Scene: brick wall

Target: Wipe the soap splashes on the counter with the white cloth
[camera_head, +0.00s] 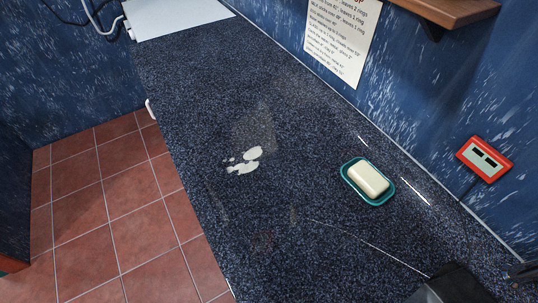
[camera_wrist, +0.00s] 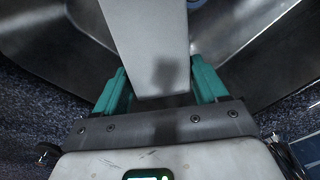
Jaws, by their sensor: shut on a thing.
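In the head view, the white soap splashes (camera_head: 247,168) lie near the middle of the dark speckled counter (camera_head: 190,85), as two larger blobs with small drops beside them. My gripper and the cloth are not visible in the head view.
A soap bar (camera_head: 368,179) sits on a teal dish (camera_head: 347,180) right of the splashes. A white slab (camera_head: 180,15) lies at the far end. A notice (camera_head: 341,40), a wooden shelf (camera_head: 450,10) and a red-framed device (camera_head: 484,159) are along the right wall. The counter around the splashes is clear.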

